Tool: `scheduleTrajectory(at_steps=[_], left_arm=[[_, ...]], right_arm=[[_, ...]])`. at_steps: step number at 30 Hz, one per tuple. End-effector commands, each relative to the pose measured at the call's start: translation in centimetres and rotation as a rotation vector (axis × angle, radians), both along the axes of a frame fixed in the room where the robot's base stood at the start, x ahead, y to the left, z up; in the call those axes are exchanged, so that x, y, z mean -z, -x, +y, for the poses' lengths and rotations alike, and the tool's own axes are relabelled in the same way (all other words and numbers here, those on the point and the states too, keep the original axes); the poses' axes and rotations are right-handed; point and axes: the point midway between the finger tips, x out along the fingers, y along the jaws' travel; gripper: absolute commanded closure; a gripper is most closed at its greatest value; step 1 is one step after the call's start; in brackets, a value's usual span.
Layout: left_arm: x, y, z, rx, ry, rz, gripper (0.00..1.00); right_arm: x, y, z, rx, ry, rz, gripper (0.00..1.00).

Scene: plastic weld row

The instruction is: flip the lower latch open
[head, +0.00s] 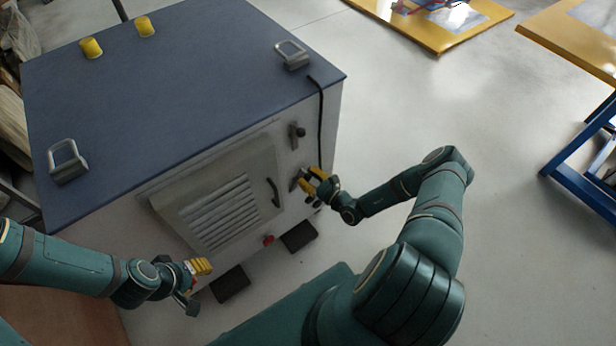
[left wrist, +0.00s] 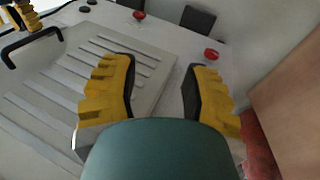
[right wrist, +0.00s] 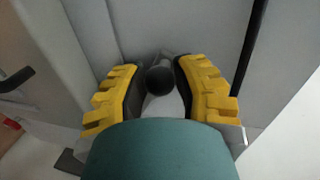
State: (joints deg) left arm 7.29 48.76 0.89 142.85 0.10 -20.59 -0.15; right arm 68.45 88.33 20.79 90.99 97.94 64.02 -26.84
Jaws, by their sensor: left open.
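The lower latch (head: 296,180) is on the right part of the front of a cabinet (head: 160,75) with a blue top. My right gripper (head: 318,178) is at this latch. In the right wrist view the latch's dark round knob (right wrist: 160,80) sits between the yellow fingers, which are drawn in close on both sides of it. The grey lever behind the knob is partly hidden by the fingers. The upper latch (head: 297,131) sits above, with a dark knob. My left gripper (head: 200,268) is open and empty, in front of the lower left of the louvred panel (head: 225,212).
A dark door handle (head: 273,192) stands out left of the lower latch. A black cable (head: 320,120) hangs down the cabinet's right edge. A red knob (head: 268,240) is below the panel. Open floor (head: 440,110) lies to the right, with a blue-framed table (head: 580,165) beyond.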

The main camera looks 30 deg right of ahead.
Motion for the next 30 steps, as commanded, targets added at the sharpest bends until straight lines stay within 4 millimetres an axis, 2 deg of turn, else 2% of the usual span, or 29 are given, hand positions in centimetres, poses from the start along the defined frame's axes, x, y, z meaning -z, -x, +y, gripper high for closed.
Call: scheduleTrajectory(at_steps=[1,2,11,30], left_arm=[[0.0,0.0,0.0,0.0,0.0,0.0,0.53],[0.0,0.0,0.0,0.0,0.0,0.0,0.53],[-0.5,0.1,0.0,0.001,0.0,0.002,0.53],[-6.4,1.2,-0.2,0.006,0.005,0.028,0.53]], right_arm=[[0.0,0.0,0.0,0.0,0.0,0.0,0.95],[0.0,0.0,0.0,0.0,0.0,0.0,1.0],[-0.2,0.0,0.1,-0.001,0.023,-0.001,1.0],[-0.8,0.2,1.8,-0.001,0.396,-0.029,1.0]])
